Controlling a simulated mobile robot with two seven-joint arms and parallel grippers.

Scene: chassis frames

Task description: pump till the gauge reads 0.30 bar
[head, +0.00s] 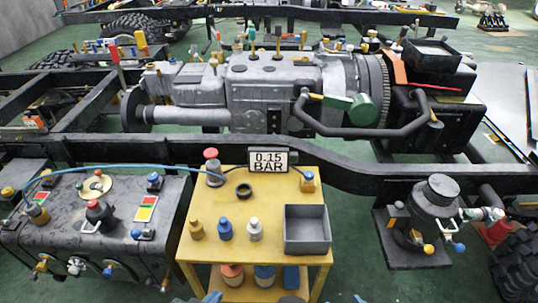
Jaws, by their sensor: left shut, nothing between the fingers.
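The gauge display (268,161) stands at the back of the yellow table and reads 0.15 BAR. A small hand pump (214,172) with a red knob on top stands upright at the table's back left corner. A thin blue hose (120,165) runs from near the pump to the dark tank on the left. My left gripper (212,297) shows only as small blue tips at the bottom edge, in front of the table and well apart from the pump. It is shut and empty. A blue bit of my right gripper (360,299) shows at the bottom edge; its fingers are mostly hidden.
A dark tank (150,190) with knobs stands at left. A black frame rail (400,180) crosses behind; a black canister unit (433,205) stands at right.

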